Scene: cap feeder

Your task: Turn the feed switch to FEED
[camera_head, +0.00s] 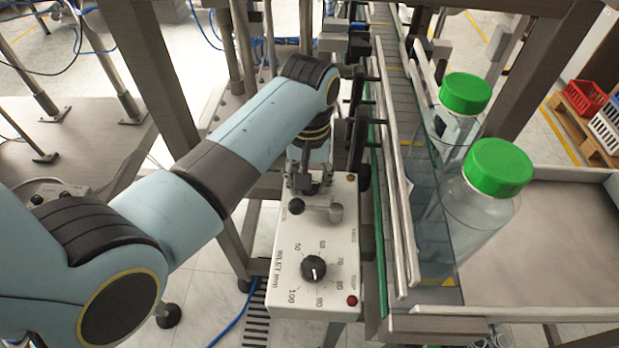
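A white control box (287,258) stands in the middle of the camera_head view. My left gripper (308,190) points down over the far end of its top panel. A small black knob (297,206) and a grey metal piece (335,213) show at its fingertips. I cannot tell which part is the feed switch, and no FEED label is readable. The gripper covers part of the panel there. Whether its fingers are open, shut or touching anything is not clear. My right gripper is not in view.
A black dial (313,268) with a number scale sits nearer on the panel, with a red button (351,300) beside it. A conveyor (391,85) with rails runs along the right. Two clear bottles with green caps (498,167) stand beyond it, near a grey tray (560,240).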

